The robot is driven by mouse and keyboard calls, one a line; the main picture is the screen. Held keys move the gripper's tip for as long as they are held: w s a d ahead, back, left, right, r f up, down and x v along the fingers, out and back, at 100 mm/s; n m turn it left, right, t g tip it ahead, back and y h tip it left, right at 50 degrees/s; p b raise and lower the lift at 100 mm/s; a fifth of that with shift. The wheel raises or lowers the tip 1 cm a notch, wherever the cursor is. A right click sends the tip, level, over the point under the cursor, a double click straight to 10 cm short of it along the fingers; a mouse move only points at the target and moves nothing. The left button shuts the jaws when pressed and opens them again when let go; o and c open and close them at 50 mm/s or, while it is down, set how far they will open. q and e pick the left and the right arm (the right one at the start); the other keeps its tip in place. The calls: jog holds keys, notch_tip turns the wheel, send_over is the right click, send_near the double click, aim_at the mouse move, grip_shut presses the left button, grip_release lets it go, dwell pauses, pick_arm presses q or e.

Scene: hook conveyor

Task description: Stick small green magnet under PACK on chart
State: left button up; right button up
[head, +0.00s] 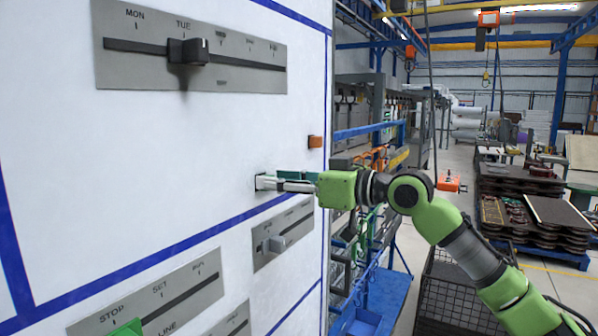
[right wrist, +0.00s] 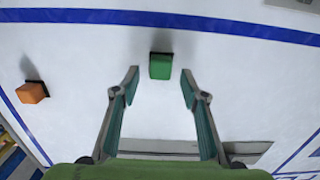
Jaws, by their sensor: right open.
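A small green magnet (right wrist: 160,66) sits on the white chart (head: 130,170), seen in the right wrist view just beyond and between my right fingertips. My right gripper (head: 264,183) reaches the chart from the right in the head view. It also shows in the right wrist view (right wrist: 160,88), with its two fingers apart and nothing between them. In the head view I cannot make out this magnet at the fingertips. The word PACK cannot be read in either view. My left gripper is not in view.
An orange magnet (head: 315,142) sits near the chart's right edge. A day slider panel (head: 120,70) is above; a small slider panel (head: 270,258) and a STOP/SET panel (head: 100,320) are below, with a green piece (head: 127,328) at the bottom edge. Blue lines divide the chart.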

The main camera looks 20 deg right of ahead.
jog(key=shift+w+a, duration=0.35)
jog(key=shift+w, duration=0.05)
grip_shut()
jog(key=c, duration=0.9)
grip_release()
jog(key=shift+c, duration=0.9)
jog(key=shift+s+d+f, duration=0.1)
jog(key=shift+s+d, duration=0.05)
